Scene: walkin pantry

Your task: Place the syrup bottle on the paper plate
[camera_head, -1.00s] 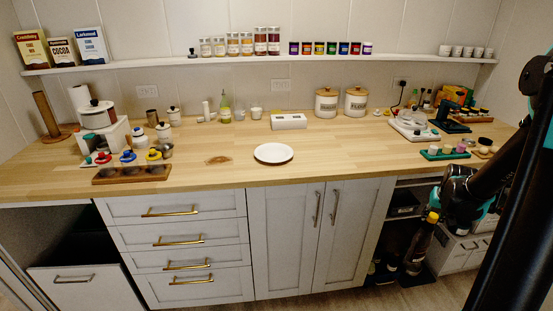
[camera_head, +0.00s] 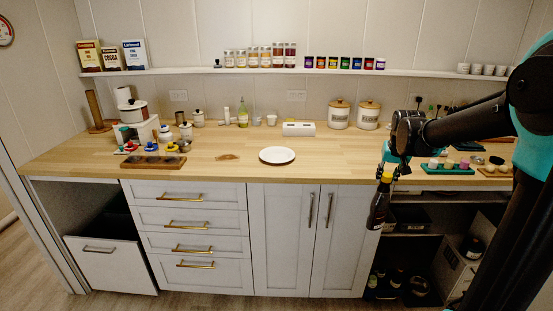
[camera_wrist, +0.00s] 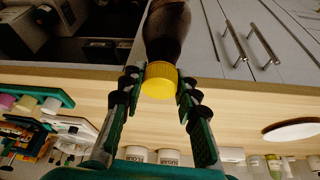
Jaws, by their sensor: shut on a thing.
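The syrup bottle (camera_head: 379,207) is dark with a yellow cap and hangs upright in front of the counter's front edge, right of the white cupboard doors. My gripper (camera_head: 392,172) is shut on it near the cap. In the wrist view, the fingers of my gripper (camera_wrist: 155,100) close on both sides of the yellow cap (camera_wrist: 160,80), and the dark bottle body (camera_wrist: 167,32) extends beyond it. The white paper plate (camera_head: 277,155) lies empty on the wooden counter, left of the bottle. Part of the plate (camera_wrist: 291,129) also shows at the right of the wrist view.
A green tray (camera_head: 447,170) with small cups lies to the right.

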